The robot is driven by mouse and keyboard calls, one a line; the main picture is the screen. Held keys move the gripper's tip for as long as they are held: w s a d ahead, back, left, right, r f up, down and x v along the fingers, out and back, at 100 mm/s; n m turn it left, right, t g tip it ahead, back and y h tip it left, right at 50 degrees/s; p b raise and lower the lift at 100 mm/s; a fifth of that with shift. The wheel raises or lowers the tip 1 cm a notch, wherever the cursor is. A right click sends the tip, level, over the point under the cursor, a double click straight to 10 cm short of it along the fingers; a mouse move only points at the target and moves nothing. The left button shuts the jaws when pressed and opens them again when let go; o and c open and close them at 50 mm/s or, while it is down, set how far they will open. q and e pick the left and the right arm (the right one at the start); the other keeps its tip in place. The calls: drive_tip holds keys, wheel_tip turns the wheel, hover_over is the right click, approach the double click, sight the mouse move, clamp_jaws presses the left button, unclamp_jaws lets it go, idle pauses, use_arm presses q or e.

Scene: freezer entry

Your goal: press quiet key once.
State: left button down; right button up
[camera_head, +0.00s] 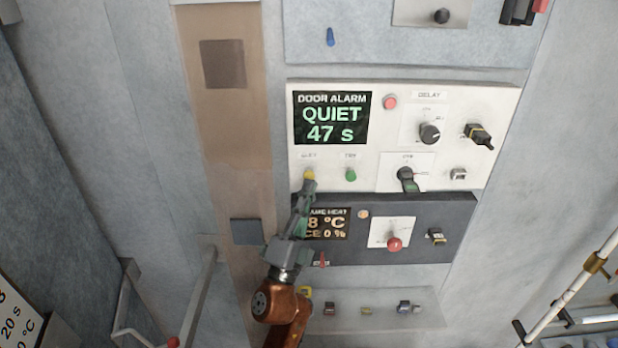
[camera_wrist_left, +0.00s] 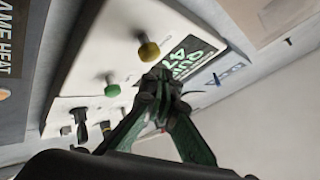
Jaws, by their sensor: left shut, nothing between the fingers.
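The door alarm panel (camera_head: 270,150) is white, and its display (camera_head: 331,118) reads "DOOR ALARM QUIET 47 s". The yellow quiet key (camera_head: 309,175) is at the panel's lower left. The key also shows in the left wrist view (camera_wrist_left: 148,50). My left gripper (camera_head: 308,188) is shut and empty, its fingertips just below the yellow key in the head view. In the wrist view the fingertips (camera_wrist_left: 160,78) are close to the key; I cannot tell whether they touch. My right gripper is not in view.
A green button (camera_head: 351,174) sits right of the yellow key. A red lamp (camera_head: 390,102), a delay knob (camera_head: 430,132) and switches fill the panel's right side. A dark frame heat panel (camera_head: 450,215) with a red knob (camera_head: 394,244) lies below, partly behind my left arm.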

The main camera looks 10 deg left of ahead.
use_arm(q)
drive_tip(key=s, duration=0.2)
drive_tip(key=s+d+p, duration=0.1)
drive_tip(key=s, duration=0.2)
idle(0.4)
idle(0.4)
